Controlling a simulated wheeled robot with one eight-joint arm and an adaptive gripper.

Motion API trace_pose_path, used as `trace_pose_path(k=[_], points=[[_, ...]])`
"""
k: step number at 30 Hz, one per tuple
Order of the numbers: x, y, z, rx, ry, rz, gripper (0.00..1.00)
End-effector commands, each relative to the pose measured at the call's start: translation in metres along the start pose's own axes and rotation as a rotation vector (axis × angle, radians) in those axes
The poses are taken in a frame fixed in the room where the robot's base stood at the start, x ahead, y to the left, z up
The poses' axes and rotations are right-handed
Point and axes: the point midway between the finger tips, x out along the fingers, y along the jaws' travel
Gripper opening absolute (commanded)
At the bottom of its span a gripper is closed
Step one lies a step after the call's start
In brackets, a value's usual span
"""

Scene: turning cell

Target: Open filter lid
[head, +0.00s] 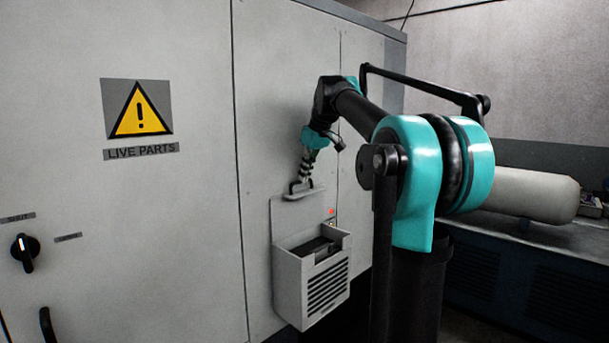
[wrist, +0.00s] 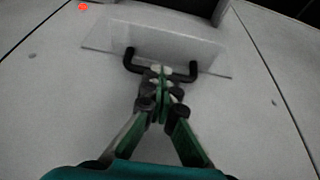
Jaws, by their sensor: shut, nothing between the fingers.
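The filter box (head: 311,285) is a pale grey housing with a louvred front, fixed to the cabinet. Its top is open and a dark inside (head: 318,246) shows. A pale plate (head: 284,216), seemingly the lid, stands upright behind the opening, against the cabinet. A black bar handle (head: 298,187) is at its upper end; plate (wrist: 205,50) and handle (wrist: 188,74) also show in the wrist view. My gripper (wrist: 160,72) is shut and empty, its fingertips at the middle of the handle. I cannot tell whether they touch it. In the head view my gripper (head: 304,172) is just above the handle.
The cabinet wall (head: 200,220) has a "LIVE PARTS" warning sign (head: 139,109) and a rotary switch (head: 25,252) at left. A red mark (head: 332,212) is beside the plate. A blue-grey machine (head: 530,270) with a pale cylinder (head: 530,195) stands at right.

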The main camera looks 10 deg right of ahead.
Motion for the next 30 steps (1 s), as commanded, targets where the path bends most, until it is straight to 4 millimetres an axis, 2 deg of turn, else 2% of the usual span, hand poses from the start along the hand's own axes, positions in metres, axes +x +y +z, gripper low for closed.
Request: trace_pose_path(k=[13,23,30], points=[[-0.005,0.001,0.034,0.001,0.089,0.002,0.00],[-0.005,0.000,0.036,-0.001,0.088,0.000,0.00],[-0.005,0.000,0.036,-0.001,0.088,-0.001,0.28]])
